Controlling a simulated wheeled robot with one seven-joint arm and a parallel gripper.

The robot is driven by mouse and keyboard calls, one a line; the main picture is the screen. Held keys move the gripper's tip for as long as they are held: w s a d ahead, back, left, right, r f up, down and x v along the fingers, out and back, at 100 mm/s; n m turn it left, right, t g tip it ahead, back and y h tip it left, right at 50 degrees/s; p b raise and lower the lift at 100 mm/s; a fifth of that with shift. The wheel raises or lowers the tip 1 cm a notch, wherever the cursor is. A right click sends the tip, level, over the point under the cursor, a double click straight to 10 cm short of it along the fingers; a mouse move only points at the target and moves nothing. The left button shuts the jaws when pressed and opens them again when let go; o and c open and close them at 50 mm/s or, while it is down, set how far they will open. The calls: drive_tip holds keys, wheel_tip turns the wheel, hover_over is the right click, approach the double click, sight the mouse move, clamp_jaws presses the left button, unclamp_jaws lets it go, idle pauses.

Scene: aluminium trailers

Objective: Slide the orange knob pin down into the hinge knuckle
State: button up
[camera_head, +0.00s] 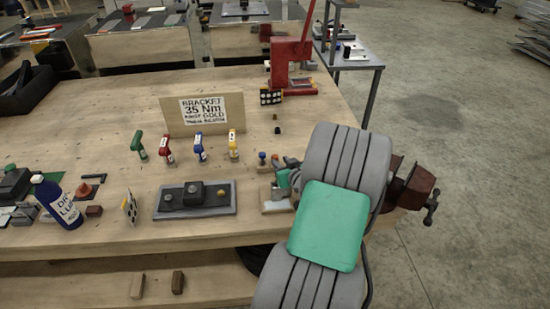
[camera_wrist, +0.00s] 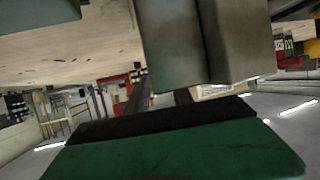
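My gripper (camera_head: 284,177) is at the right part of the bench, over a small light metal fixture (camera_head: 277,205) at the front edge. My own arm covers much of this area. Just left of and behind the gripper is a small wooden block (camera_head: 265,169). It carries a blue-topped peg (camera_head: 262,156) and a reddish-orange-topped peg (camera_head: 274,157), which may be the knob pin. I cannot make out the hinge knuckle. In the wrist view a green gripper part fills the bottom, and a blurred grey block (camera_wrist: 205,45) is close above it. Whether the fingers hold anything is not visible.
A grey plate with a dark block (camera_head: 195,198) lies left of the gripper. Several coloured-handled tools (camera_head: 200,148) stand before a bracket sign (camera_head: 203,113). A red press (camera_head: 282,70) stands behind. A dark red vise (camera_head: 410,185) is right of my arm.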

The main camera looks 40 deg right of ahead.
sight(276, 158)
drive_tip(key=p+x, duration=0.1)
drive_tip(key=x, duration=0.4)
drive_tip(key=shift+c, duration=0.5)
clamp_jaws()
